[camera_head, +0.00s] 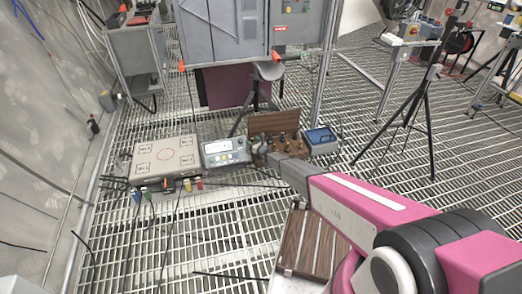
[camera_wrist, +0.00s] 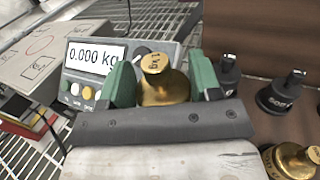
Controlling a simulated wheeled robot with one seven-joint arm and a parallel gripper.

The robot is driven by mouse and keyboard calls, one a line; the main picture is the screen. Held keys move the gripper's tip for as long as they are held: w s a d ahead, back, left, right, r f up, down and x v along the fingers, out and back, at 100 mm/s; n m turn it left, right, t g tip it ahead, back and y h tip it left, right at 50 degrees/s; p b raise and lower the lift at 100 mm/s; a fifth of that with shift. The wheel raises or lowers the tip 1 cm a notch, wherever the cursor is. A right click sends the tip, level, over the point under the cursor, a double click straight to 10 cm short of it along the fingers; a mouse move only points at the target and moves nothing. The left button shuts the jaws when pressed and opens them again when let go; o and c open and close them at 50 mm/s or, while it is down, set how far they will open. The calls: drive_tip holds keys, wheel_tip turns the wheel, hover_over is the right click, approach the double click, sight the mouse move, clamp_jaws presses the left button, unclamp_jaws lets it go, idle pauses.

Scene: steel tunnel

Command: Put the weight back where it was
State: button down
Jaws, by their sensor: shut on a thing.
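My gripper (camera_wrist: 161,80) is shut on a brass weight (camera_wrist: 165,92) marked 1 kg, with one green finger on each side of it. In the head view my gripper (camera_head: 268,152) is at the front left of the open wooden weight box (camera_head: 273,123). The box lid stands up at the back. Other weights are in the box: a brass one (camera_wrist: 291,160) at the lower right and black ones (camera_wrist: 280,97) in the wrist view. Whether the held weight touches the box floor is hidden.
A scale readout (camera_head: 226,151) showing 0.000 kg stands left of the box. Further left is a flat scale platform (camera_head: 165,158) with printed markings. A blue container (camera_head: 320,140) is right of the box. A slatted wooden surface (camera_head: 311,243) lies in front. Cables cross the grating floor.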

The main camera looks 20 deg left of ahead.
drive_tip(key=shift+w+d+f, duration=0.5)
drive_tip(key=shift+d+f, duration=0.35)
drive_tip(key=shift+f, duration=0.35)
drive_tip(key=shift+w+d+f, duration=0.5)
drive_tip(key=shift+d+f, duration=0.3)
drive_tip(key=shift+f, duration=0.45)
drive_tip(key=shift+w+d+f, duration=0.5)
drive_tip(key=shift+d+f, duration=0.35)
drive_tip(key=shift+f, duration=0.35)
drive_tip(key=shift+f, duration=0.1)
drive_tip(key=shift+c, duration=1.6)
unclamp_jaws()
drive_tip(key=shift+f, duration=0.15)
